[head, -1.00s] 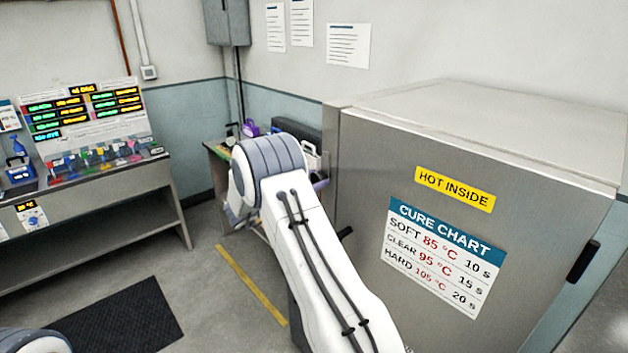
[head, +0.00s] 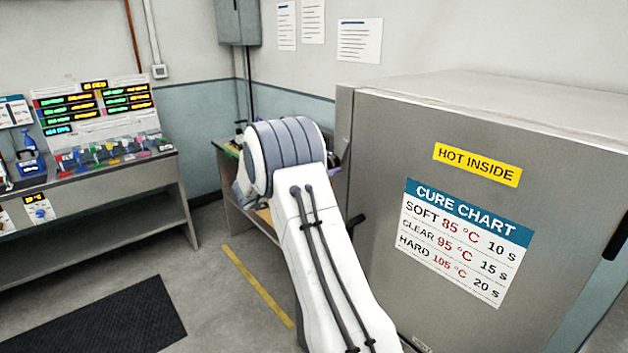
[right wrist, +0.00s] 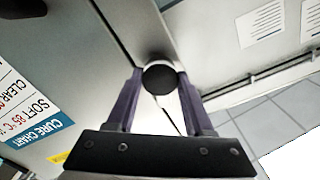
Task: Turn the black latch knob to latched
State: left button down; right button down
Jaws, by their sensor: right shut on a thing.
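The black latch knob (right wrist: 160,78) shows in the right wrist view as a dark round disc, close to the seam at the edge of the grey oven door (right wrist: 55,55). My right gripper (right wrist: 160,76) has its two purple fingers on either side of the knob and is shut on it. The angle of the knob is too unclear to read. In the head view my right arm hides most of the gripper, and a small black bar (head: 357,220) sticks out beside the arm at the oven door (head: 385,160). My left gripper is not in view.
The oven door bears a yellow HOT INSIDE label (head: 478,164) and a cure chart (head: 462,245). A black handle (head: 616,238) is at its right edge. A bench with lit displays (head: 95,110) stands left. A black mat (head: 110,320) lies on open floor.

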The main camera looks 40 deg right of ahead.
jog(key=shift+s+f+m+b, duration=0.1)
jog(key=shift+f+m+b, duration=0.05)
jog(key=shift+m+b, duration=4.05)
jog(key=shift+f+m+b, duration=0.1)
jog(key=shift+m+b, duration=2.6)
jog(key=shift+b, duration=2.9)
jog(key=shift+c, duration=1.5)
grip_release()
jog(key=shift+r, duration=0.1)
jog(key=a+b, duration=0.1)
jog(key=a, duration=0.9)
jog(key=shift+a, duration=0.25)
